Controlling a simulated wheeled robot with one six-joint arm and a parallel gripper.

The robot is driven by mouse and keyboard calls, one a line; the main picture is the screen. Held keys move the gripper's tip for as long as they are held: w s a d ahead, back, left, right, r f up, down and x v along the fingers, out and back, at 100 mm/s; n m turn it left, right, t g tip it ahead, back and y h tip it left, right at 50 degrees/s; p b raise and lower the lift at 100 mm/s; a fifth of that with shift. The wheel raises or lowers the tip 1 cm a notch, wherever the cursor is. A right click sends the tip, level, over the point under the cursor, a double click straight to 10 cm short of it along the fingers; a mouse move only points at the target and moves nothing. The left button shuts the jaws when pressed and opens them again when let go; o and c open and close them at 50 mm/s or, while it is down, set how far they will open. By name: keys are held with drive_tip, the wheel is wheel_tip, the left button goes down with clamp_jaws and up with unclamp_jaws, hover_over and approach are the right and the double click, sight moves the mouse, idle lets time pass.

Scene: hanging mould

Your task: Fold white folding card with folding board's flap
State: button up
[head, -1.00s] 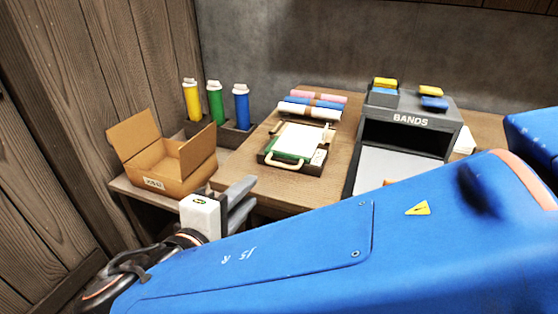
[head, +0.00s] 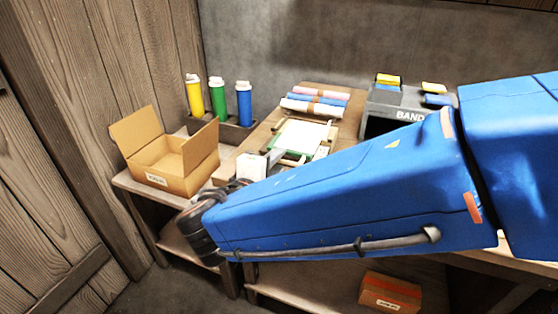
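The folding board (head: 284,142) lies on the wooden table with a green surface and a pale frame. The white folding card (head: 302,134) lies flat on it. The board's flap cannot be told apart clearly. My gripper (head: 275,157) is at the board's near left edge, its grey fingers pointing toward the board. The arm hides the near part of the board, and I cannot tell whether the fingers are open or touch anything.
An open cardboard box (head: 170,160) stands on the left. Yellow, green (head: 218,97) and blue bottles stand behind it. Rolled sheets (head: 312,106) lie behind the board. A grey BANDS box (head: 400,110) is at right. Another box (head: 390,292) sits on the lower shelf.

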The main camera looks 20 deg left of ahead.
drive_tip(key=shift+x, duration=0.95)
drive_tip(key=shift+s, duration=0.1)
clamp_jaws()
drive_tip(key=shift+g, duration=0.5)
drive_tip(key=shift+r+g, duration=0.3)
drive_tip(key=shift+g, duration=0.2)
